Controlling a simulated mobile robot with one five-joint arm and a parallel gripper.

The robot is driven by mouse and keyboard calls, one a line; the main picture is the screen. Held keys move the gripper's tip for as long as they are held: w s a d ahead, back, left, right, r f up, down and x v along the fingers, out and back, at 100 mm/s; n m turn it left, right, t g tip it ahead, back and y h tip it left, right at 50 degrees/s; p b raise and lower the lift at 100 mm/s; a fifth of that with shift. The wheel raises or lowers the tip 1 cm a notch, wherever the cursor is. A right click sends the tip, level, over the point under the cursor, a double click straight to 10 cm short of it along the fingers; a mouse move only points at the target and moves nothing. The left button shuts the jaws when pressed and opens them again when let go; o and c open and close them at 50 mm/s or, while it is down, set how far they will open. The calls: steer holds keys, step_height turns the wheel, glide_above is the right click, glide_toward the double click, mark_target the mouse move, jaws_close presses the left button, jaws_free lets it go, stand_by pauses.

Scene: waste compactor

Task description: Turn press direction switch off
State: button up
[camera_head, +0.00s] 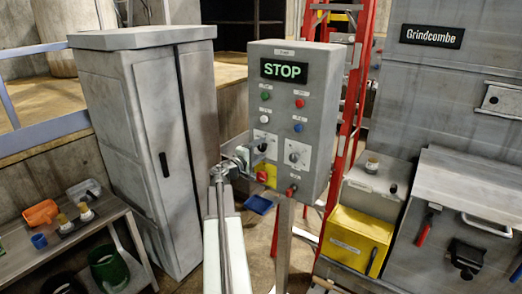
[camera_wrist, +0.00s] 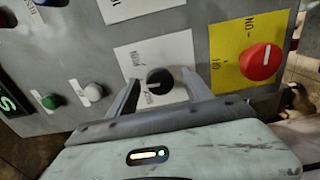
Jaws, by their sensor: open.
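A black rotary switch (camera_wrist: 159,81) on a white label plate (camera_wrist: 135,62) sits on the grey control panel (camera_head: 262,80). Its label is too blurred to read, so I cannot tell whether it is the press direction switch. My gripper (camera_wrist: 162,78) is open, with one finger on each side of this knob. I cannot tell whether the fingers touch it. In the head view my gripper (camera_head: 257,148) is in front of the panel's lower left and partly hides this switch. A second dark knob (camera_head: 294,157) on a white plate is to its right.
A red rotary knob (camera_wrist: 261,62) on a yellow plate marked ON is close to one finger. Green (camera_wrist: 49,102) and white (camera_wrist: 93,92) buttons are on the other side. The panel display (camera_head: 284,70) reads STOP. A red ladder (camera_head: 352,100) stands behind the panel.

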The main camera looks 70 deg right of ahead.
steer(key=v, duration=0.8)
steer(key=shift+m, duration=0.4)
steer(key=x, duration=0.8)
steer(key=shift+w+d, duration=0.1)
steer(key=shift+d, duration=0.15)
jaws_close()
steer(key=shift+n, duration=0.4)
jaws_free()
